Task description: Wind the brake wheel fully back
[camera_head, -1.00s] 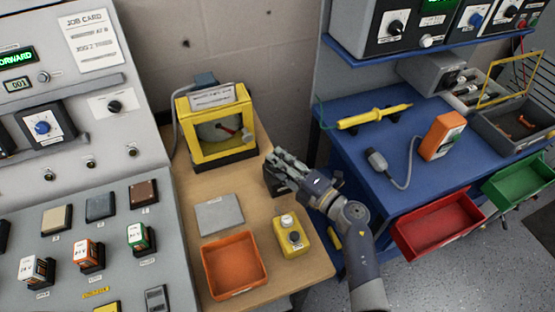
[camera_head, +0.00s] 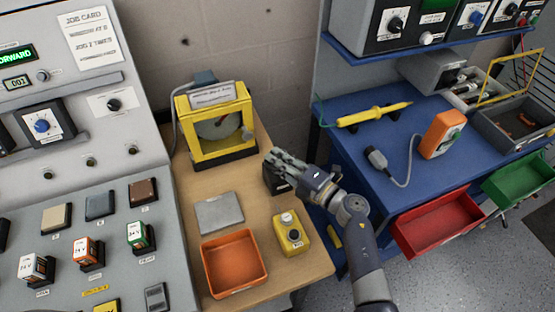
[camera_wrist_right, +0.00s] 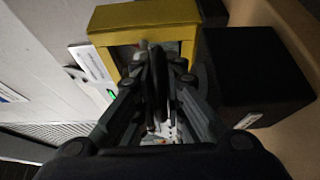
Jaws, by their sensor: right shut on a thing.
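The small black box (camera_head: 274,181) stands on the wooden bench, right of a yellow-framed case (camera_head: 184,132) with a grey dial and a red pointer. My right gripper (camera_head: 274,157) is at the top of the black box, its fingers reaching left toward the case. In the right wrist view, the fingers (camera_wrist_right: 158,65) are shut on a dark upright part, which appears to be the brake wheel (camera_wrist_right: 155,85). The wheel is mostly hidden by the fingers; the black box (camera_wrist_right: 255,75) is just to their right. My left gripper is not in view.
A grey plate (camera_head: 219,214), an orange tray (camera_head: 234,292) and a yellow button box (camera_head: 291,236) are on the front of the bench. The control panel (camera_head: 62,185) is at left. A blue bench (camera_head: 345,150) with a yellow probe (camera_head: 372,115) is at right.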

